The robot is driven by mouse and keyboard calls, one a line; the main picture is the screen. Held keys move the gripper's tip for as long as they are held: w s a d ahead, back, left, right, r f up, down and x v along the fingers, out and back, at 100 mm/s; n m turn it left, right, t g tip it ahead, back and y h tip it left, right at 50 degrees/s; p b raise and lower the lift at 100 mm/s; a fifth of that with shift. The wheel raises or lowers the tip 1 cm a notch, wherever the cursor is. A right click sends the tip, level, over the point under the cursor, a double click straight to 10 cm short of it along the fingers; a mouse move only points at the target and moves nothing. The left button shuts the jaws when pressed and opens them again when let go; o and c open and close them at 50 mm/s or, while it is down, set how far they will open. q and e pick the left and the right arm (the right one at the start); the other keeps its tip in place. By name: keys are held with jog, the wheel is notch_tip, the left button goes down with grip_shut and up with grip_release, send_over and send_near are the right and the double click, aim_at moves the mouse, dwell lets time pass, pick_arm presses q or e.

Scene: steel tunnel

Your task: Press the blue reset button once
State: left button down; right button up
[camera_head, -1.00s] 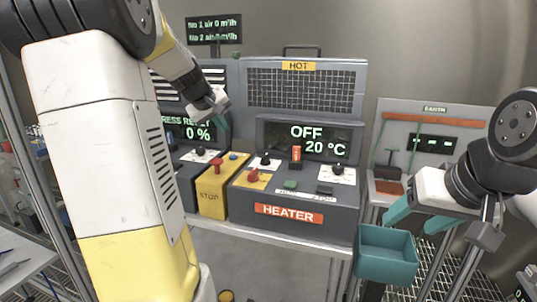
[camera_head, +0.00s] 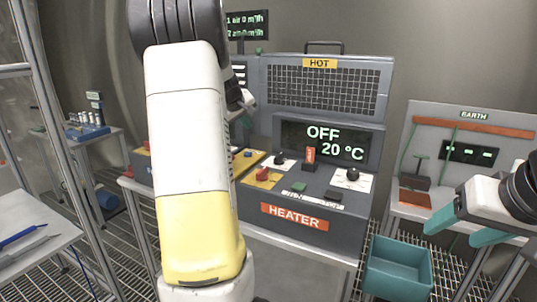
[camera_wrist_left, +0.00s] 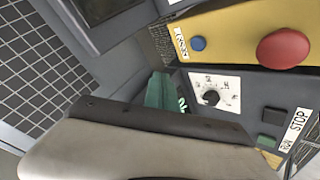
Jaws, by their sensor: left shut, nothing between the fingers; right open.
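The blue reset button (camera_wrist_left: 198,43) shows in the left wrist view on a yellow panel (camera_wrist_left: 232,25), beside a small label and a large red button (camera_wrist_left: 283,48). In the head view the small blue button (camera_head: 248,154) shows just right of my left arm, which hides much of the yellow box. My left gripper (camera_head: 242,103) is shut and empty, partly hidden by my arm, above and behind the panel. Its teal fingers (camera_wrist_left: 159,91) show in the left wrist view, apart from the blue button. My right gripper (camera_head: 462,229) is open and empty at the right.
The grey heater console (camera_head: 300,185), with knobs and a red switch, stands right of the yellow box. A teal bin (camera_head: 398,283) hangs at the front right. An earth panel (camera_head: 480,130) stands at the far right. A side table (camera_head: 40,220) is at the left.

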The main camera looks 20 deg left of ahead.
aim_at(247, 154)
pick_arm(q)
jog(key=shift+f, duration=3.85)
jog(key=shift+f, duration=0.4)
jog(key=shift+f, duration=0.45)
jog(key=shift+r, duration=0.9)
jog(key=shift+r, duration=0.1)
jog(key=shift+r, duration=2.4)
